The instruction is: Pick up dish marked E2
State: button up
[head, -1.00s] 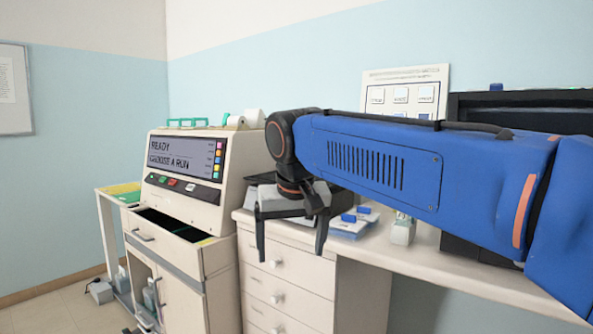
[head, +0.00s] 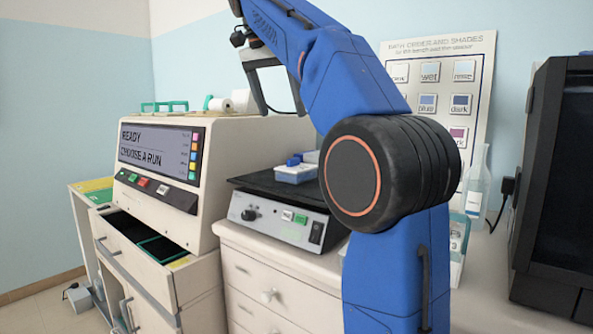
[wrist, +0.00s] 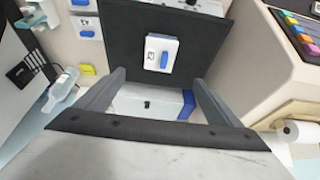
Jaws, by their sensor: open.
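A small white dish with a blue knob (wrist: 162,53) sits on the dark platform of the shaker (wrist: 118,40). It has a dark mark on its label that I cannot read surely. In the head view a white dish with a blue top (head: 296,173) is on the same platform. My gripper (wrist: 158,77) is open and empty, pointing down above the platform; the head view shows it (head: 284,112) well above the dishes. A second white and blue object (wrist: 150,99) shows between my fingers, partly hidden. More labelled dishes (wrist: 84,24) lie on the bench to the left.
The stainer (head: 170,150) with its lit panel stands left of the shaker, its drawer (head: 150,250) open. A wall chart (head: 445,80), a clear bottle (head: 477,185) and a dark cabinet (head: 555,180) are to the right. A white roll (wrist: 300,133) lies on the stainer.

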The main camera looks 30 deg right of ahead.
aim_at(298, 166)
jog(key=x, duration=1.7)
jog(key=shift+d, duration=0.25)
jog(key=shift+w, duration=0.1)
jog(key=c, duration=1.3)
